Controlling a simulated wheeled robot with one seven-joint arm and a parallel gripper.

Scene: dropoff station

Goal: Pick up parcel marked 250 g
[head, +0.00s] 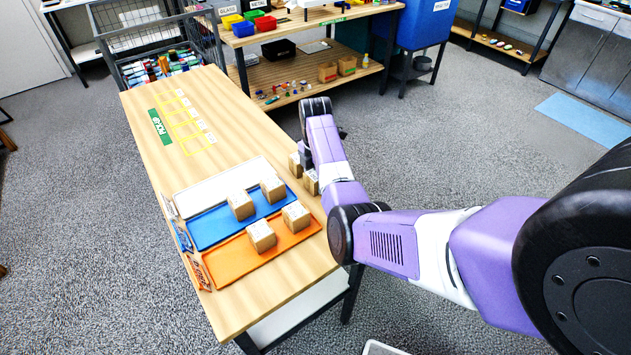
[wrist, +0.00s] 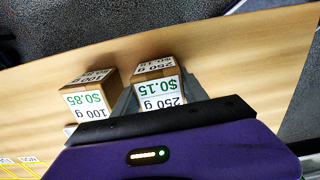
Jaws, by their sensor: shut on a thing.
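The parcel marked 250 g (wrist: 158,88), a brown box with white labels reading 250 g and $0.15, is between the fingers of my gripper (wrist: 161,80) in the wrist view. The gripper is shut on it. A parcel marked 100 g, $0.85 (wrist: 90,101) stands just left of it, close to the left finger. In the head view the nearer small box (head: 312,182) beside my arm appears to be the 250 g parcel, and the farther box (head: 295,165) the 100 g one. I cannot tell whether the held parcel is clear of the table.
The wooden table (head: 185,120) carries white (head: 222,184), blue (head: 215,226) and orange (head: 232,262) trays. Several other boxes stand on the blue and orange trays. Yellow outlined spots and a green PICK-UP sign (head: 160,127) lie at the far end, free of boxes.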

